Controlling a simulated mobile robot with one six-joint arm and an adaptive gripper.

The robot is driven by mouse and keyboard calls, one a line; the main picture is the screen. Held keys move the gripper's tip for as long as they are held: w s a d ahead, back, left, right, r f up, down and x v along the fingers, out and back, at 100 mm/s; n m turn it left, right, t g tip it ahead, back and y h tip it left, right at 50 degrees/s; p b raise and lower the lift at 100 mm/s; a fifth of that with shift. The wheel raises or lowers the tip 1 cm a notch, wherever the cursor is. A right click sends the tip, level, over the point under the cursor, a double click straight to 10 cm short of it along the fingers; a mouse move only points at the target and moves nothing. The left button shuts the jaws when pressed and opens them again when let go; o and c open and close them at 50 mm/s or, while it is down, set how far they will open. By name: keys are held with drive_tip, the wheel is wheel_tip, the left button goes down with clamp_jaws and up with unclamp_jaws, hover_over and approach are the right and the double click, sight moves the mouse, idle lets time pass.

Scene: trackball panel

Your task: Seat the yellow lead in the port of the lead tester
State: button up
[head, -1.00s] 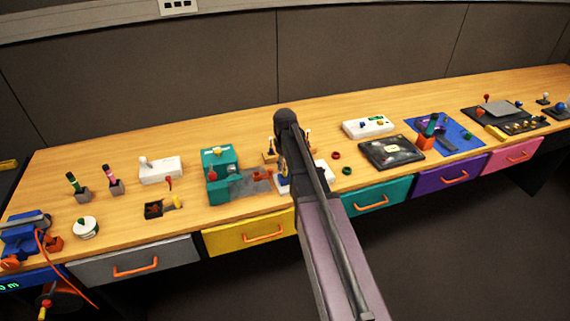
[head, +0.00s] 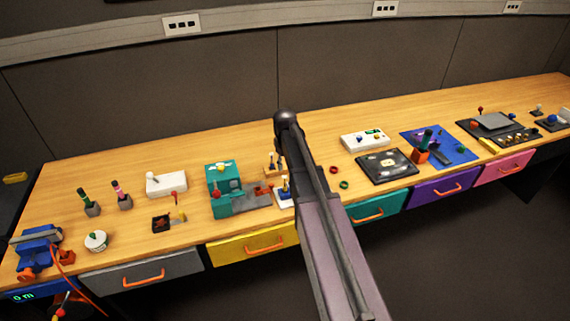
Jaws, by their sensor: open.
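My arm rises through the middle of the head view and covers part of the bench. My gripper is not visible at its end. I cannot pick out the yellow lead with certainty; a small yellow piece (head: 182,216) stands by a dark square on the left half of the bench. The lead tester is not clear either: a white box with a green display (head: 365,140) stands right of my arm, and a plain white box with a small knob (head: 166,184) stands at left. No port is readable at this size.
The wooden bench (head: 110,165) runs the full width with coloured drawers in front. A teal machine (head: 222,190) stands left of my arm. A blue vise (head: 36,250) is at far left, a black panel (head: 388,166) and blue mat (head: 455,155) at right. The back strip is mostly clear.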

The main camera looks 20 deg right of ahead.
drive_tip(key=shift+r+p, duration=1.15)
drive_tip(key=shift+r, duration=0.35)
drive_tip(key=s+a+m, duration=0.2)
drive_tip(key=s+a, duration=0.2)
drive_tip(key=s, duration=0.6)
drive_tip(key=s+a+m, duration=0.2)
drive_tip(key=s+a, duration=0.3)
drive_tip(key=s, duration=0.6)
drive_tip(key=shift+a, duration=0.25)
